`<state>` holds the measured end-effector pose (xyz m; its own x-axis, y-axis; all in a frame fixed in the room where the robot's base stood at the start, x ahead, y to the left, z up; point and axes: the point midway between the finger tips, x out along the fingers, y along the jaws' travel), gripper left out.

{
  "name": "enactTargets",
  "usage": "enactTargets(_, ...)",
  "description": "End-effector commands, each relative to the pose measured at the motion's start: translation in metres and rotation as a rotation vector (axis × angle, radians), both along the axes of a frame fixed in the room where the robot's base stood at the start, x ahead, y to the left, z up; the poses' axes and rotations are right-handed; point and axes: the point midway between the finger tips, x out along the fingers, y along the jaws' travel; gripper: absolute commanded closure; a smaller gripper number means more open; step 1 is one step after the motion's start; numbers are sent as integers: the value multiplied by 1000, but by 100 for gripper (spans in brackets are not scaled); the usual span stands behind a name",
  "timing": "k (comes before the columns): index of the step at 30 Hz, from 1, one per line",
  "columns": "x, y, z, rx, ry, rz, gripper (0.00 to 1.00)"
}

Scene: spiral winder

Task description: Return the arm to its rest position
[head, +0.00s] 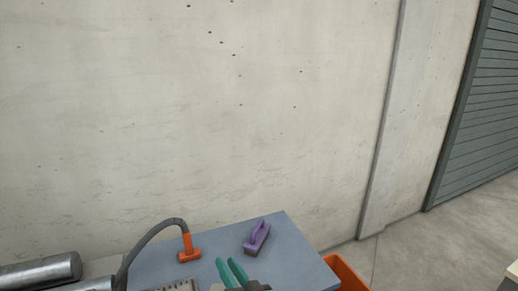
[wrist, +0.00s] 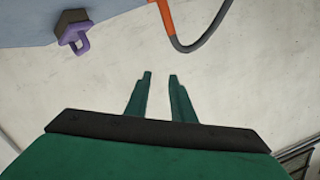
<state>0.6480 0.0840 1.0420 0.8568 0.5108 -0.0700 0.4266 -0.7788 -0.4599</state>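My gripper (head: 232,270) has green fingers and shows at the bottom of the head view, in front of the blue-grey table. In the wrist view the two fingers of my gripper (wrist: 160,78) stand apart with a clear gap between them. Nothing is held in that gap. Most of my arm is out of the head view.
A purple-handled brush (head: 257,237) and an orange tool (head: 189,250) with a grey hose (head: 147,238) are on the blue-grey table (head: 295,255). Metal cylinders (head: 40,272) lie at left. An orange bin (head: 345,272) stands at right. A concrete wall (head: 200,120) rises behind.

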Motion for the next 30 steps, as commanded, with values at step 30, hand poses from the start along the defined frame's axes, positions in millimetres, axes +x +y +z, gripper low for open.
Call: enactTargets(30, -233, -25, -176, 6, 96, -551, 78)
